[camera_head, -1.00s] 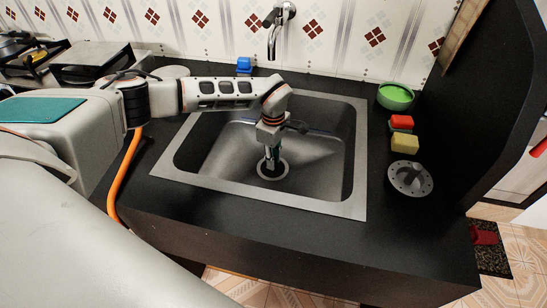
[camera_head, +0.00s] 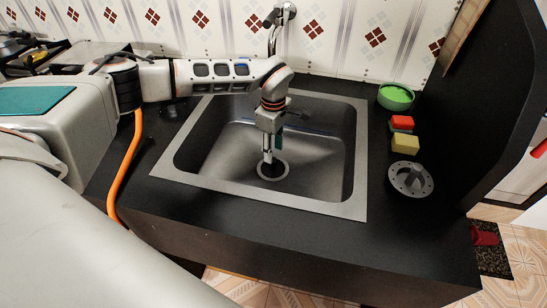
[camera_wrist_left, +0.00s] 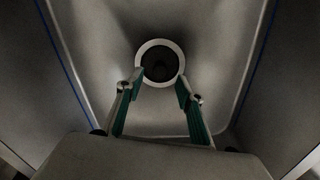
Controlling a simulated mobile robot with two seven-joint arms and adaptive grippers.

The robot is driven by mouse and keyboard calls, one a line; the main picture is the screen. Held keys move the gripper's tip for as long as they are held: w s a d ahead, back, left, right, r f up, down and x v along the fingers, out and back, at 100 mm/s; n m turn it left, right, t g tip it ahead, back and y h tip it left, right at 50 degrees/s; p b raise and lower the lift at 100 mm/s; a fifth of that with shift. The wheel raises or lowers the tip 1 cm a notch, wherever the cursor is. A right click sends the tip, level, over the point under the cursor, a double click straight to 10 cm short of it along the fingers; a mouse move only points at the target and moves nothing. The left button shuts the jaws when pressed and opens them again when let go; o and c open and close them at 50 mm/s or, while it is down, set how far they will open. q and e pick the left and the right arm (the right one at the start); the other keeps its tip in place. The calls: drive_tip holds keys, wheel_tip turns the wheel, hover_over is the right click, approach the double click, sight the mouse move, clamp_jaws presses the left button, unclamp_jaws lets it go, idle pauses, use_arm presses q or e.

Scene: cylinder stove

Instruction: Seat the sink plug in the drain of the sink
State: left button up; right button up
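The sink (camera_head: 325,150) is a grey steel basin set in a black counter. Its drain, a light ring around a dark centre, lies on the basin floor (camera_head: 272,177); the drain also shows in the left wrist view (camera_wrist_left: 160,42). A dark round shape (camera_wrist_left: 159,66) fills the ring's middle; it may be the sink plug, but it is too dark to tell how it sits. My left gripper (camera_head: 271,158) points down above the drain. In the left wrist view the left gripper (camera_wrist_left: 161,88) has its green-padded fingers apart with nothing between them. My right gripper is out of view.
On the counter right of the sink are a green bowl (camera_head: 396,97), a red block (camera_head: 401,122), a yellow sponge (camera_head: 405,143) and a round metal strainer-like piece (camera_head: 411,179). The faucet (camera_head: 273,38) hangs on the tiled wall behind. The basin walls surround my gripper.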

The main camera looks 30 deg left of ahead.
use_arm(q)
wheel_tip(320, 180, up, 6)
drive_tip(key=shift+r, duration=0.25)
idle(0.5)
